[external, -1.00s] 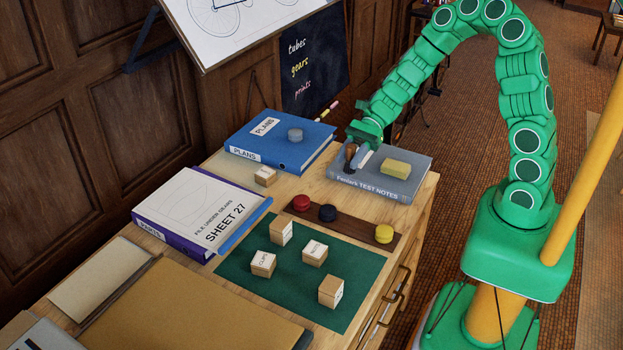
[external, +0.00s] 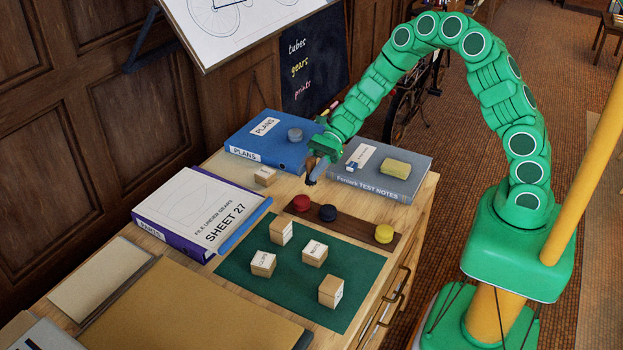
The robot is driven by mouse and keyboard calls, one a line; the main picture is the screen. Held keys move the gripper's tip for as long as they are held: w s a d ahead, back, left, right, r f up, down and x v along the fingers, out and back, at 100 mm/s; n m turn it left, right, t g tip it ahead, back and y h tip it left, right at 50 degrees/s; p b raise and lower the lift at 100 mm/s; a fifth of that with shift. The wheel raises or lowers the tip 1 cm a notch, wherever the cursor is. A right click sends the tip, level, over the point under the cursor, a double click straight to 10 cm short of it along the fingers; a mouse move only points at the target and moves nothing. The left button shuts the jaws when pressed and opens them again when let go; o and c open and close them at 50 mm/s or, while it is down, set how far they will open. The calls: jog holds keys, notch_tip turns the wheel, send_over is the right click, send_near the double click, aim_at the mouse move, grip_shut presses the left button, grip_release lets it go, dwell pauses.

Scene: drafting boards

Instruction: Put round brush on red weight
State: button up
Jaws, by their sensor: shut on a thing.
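My gripper (external: 319,154) is shut on the round brush (external: 317,172), a small dark, brownish brush. It holds the brush above the table, between the blue book and the grey book. The jaws partly hide the brush. The red weight (external: 301,203) is a small round disc at the left end of a dark brown wooden strip (external: 356,225). It lies below and slightly left of the brush in the picture, apart from it, and its top is bare.
A black weight (external: 328,213) and a yellow weight (external: 384,234) share the strip. The grey book (external: 402,188) bears a yellow block (external: 396,168) and a white-and-blue block (external: 361,156). The blue book (external: 300,152) bears a grey disc. Several labelled wooden blocks stand on the green mat (external: 290,295).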

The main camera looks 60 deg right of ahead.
jog(key=shift+w+a+f, duration=0.2)
jog(key=shift+w+f, duration=0.45)
jog(key=shift+f, duration=0.2)
jog(key=shift+w+a+f, duration=0.15)
jog(key=shift+w+f, duration=0.5)
jog(key=shift+f, duration=0.15)
jog(key=shift+w+f, duration=0.1)
jog(key=shift+f, duration=1.45)
jog(key=shift+f, duration=0.15)
jog(key=o, duration=1)
jog(key=shift+o, duration=0.2)
jog(key=shift+d+r, duration=0.1)
jog(key=shift+r, duration=0.1)
jog(key=v, duration=1.1)
jog(key=shift+d+r, duration=0.15)
jog(key=shift+d, duration=0.15)
